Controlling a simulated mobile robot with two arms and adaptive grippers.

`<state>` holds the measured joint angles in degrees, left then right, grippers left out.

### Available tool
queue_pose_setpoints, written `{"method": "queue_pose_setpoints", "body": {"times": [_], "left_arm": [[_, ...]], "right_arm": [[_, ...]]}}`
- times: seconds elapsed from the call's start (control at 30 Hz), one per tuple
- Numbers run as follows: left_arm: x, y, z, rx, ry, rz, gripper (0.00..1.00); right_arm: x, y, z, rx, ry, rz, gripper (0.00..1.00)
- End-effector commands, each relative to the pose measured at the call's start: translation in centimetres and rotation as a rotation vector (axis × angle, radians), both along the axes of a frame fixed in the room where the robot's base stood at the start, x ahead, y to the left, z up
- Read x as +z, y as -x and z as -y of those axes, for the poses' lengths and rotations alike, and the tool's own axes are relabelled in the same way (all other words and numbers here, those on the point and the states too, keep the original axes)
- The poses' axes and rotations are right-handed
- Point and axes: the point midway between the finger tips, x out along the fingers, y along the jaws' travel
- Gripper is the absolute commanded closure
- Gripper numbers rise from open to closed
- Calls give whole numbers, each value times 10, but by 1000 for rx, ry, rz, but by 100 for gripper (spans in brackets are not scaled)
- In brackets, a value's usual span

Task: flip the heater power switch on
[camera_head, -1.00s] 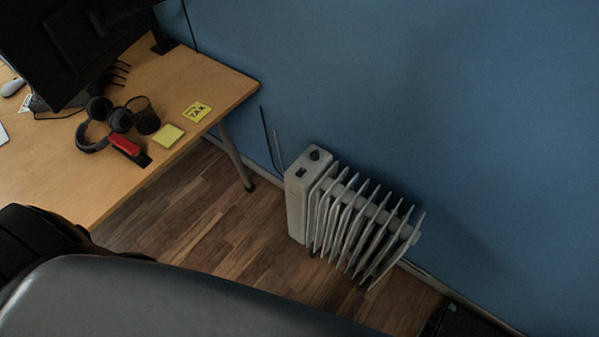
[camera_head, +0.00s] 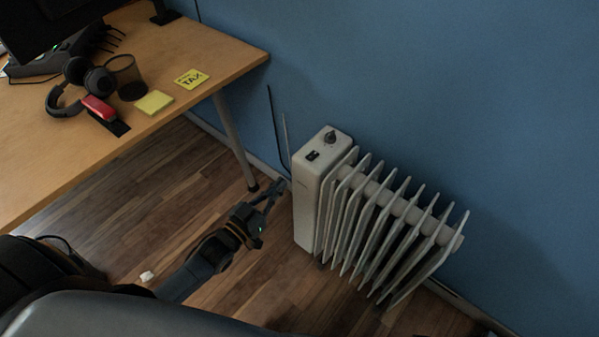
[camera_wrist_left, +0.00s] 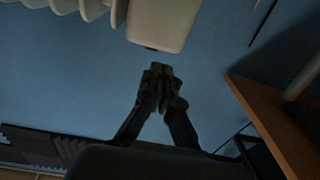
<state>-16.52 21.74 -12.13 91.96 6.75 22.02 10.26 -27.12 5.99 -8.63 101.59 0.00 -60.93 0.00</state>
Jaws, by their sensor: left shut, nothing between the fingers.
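The white oil-filled heater (camera_head: 308,215) stands upright on the floor against the blue wall. On its top are a dark power switch (camera_head: 313,155) and a round dark knob (camera_head: 330,137). My left gripper (camera_head: 274,190) is shut and empty, just left of the heater's end panel and below its top, apart from it in the head view. In the left wrist view the shut fingers (camera_wrist_left: 160,72) point toward the heater's pale body (camera_wrist_left: 160,25); the switch does not show there. I cannot tell which way the switch is set. My right gripper is not in view.
A wooden desk (camera_head: 200,50) with headphones (camera_head: 75,85), a pen cup (camera_head: 126,78), a red stapler-like item (camera_head: 98,107) and sticky notes (camera_head: 154,102) is at the left. Its leg (camera_head: 235,140) stands near my left gripper. The wall is close behind the heater.

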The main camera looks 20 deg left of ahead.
Motion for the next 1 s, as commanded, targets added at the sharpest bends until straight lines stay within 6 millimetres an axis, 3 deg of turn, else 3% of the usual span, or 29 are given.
{"method": "queue_pose_setpoints", "body": {"times": [0.1,0.27,0.67,0.87,1.0], "left_arm": [[23,-2,8,-35,32,99,100],[42,-1,12,-55,52,154,100],[45,-3,13,-57,54,158,100],[51,-26,22,-57,55,160,100],[57,-53,31,-56,54,161,100]], "right_arm": [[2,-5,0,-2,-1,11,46],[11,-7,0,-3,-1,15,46],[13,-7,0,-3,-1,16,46],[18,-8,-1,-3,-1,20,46],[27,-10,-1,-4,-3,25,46]]}}
